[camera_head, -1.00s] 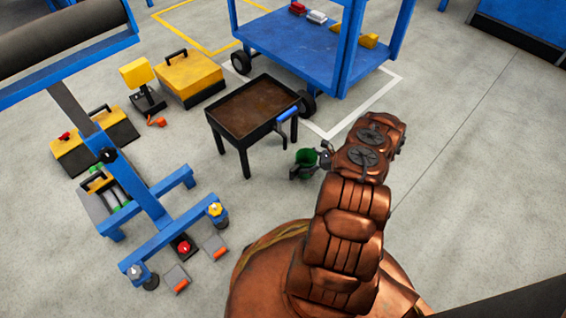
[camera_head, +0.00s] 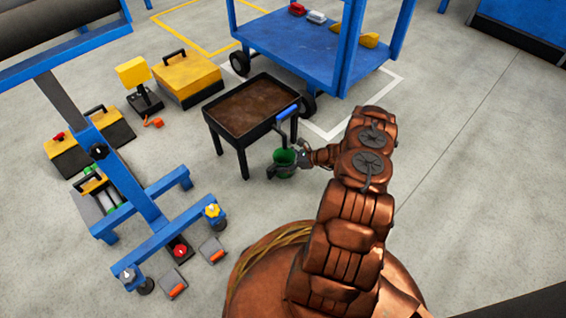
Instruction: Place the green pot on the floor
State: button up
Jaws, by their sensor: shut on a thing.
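The green pot (camera_head: 285,157) shows in the head view, just right of the small brown-topped table and lower than its top in the picture. My gripper (camera_head: 278,168) is shut on the pot, with its dark fingers at the pot's side. The pot looks upright, with its open mouth facing up. I cannot tell how far its base is from the grey floor (camera_head: 330,215). My copper arm reaches in from the lower right, and its wrist hides part of the gripper.
The small black table (camera_head: 250,108) stands close left of the pot, with a blue-handled tool (camera_head: 287,113) at its right corner. A blue wheeled cart (camera_head: 310,45) is behind. A blue roller stand (camera_head: 150,205) and yellow boxes (camera_head: 187,75) are left. Floor below the pot is clear.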

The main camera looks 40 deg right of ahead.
jog(key=o, duration=1.3)
jog(key=shift+f, duration=0.1)
jog(key=p+v, duration=0.4)
jog(key=v, duration=0.8)
jog(key=shift+r, duration=0.25)
